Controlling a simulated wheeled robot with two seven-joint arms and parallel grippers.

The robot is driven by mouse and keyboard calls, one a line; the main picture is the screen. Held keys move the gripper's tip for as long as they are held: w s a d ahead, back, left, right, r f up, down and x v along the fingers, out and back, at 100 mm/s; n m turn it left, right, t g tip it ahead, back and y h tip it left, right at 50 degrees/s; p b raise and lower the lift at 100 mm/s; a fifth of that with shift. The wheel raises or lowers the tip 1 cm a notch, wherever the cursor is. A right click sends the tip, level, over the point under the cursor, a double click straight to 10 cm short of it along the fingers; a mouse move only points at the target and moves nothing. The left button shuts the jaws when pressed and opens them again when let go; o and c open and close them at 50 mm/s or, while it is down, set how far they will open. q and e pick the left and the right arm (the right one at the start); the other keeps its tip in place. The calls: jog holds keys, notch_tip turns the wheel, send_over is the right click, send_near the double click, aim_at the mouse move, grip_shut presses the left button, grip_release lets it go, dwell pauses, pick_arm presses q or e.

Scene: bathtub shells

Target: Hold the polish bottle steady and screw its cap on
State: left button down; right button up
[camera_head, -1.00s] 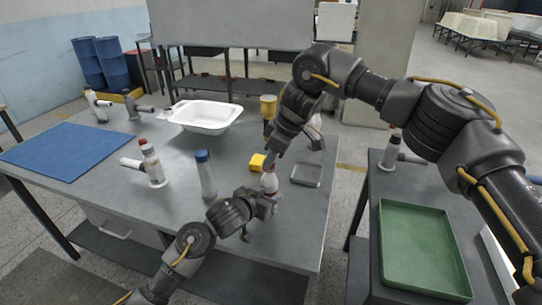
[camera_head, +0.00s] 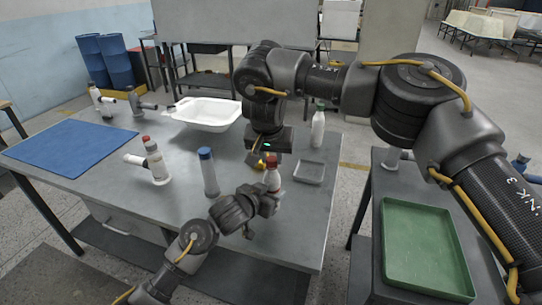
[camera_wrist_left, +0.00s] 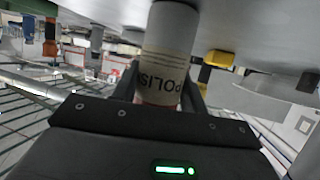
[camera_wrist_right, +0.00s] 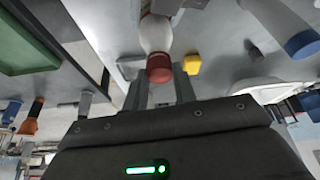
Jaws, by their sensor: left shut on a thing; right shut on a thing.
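The polish bottle (camera_head: 273,184) is white, with "POLIS" readable on its label in the left wrist view (camera_wrist_left: 170,45). It stands upright near the front right of the grey table. My left gripper (camera_head: 268,199) is shut around its body from the front. The red cap (camera_wrist_right: 159,68) is at the bottle's mouth, in line with the neck; whether it is threaded I cannot tell. It also shows in the head view (camera_head: 271,160). My right gripper (camera_wrist_right: 160,88) points down from above and is shut on the cap, its fingers partly hidden in the head view.
A yellow block (camera_wrist_right: 192,64) and a shallow grey tray (camera_head: 309,172) are close to the bottle. A blue-capped bottle (camera_head: 208,172) and a red-capped bottle (camera_head: 156,162) stand left. A green-capped bottle (camera_head: 318,128) stands behind. A white basin (camera_head: 207,114) is farther back.

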jog(key=o, duration=0.9)
jog(key=shift+a, duration=0.1)
jog(key=shift+o, duration=0.2)
jog(key=shift+r, duration=2.25)
jog(key=o, duration=0.5)
jog(key=shift+o, duration=0.2)
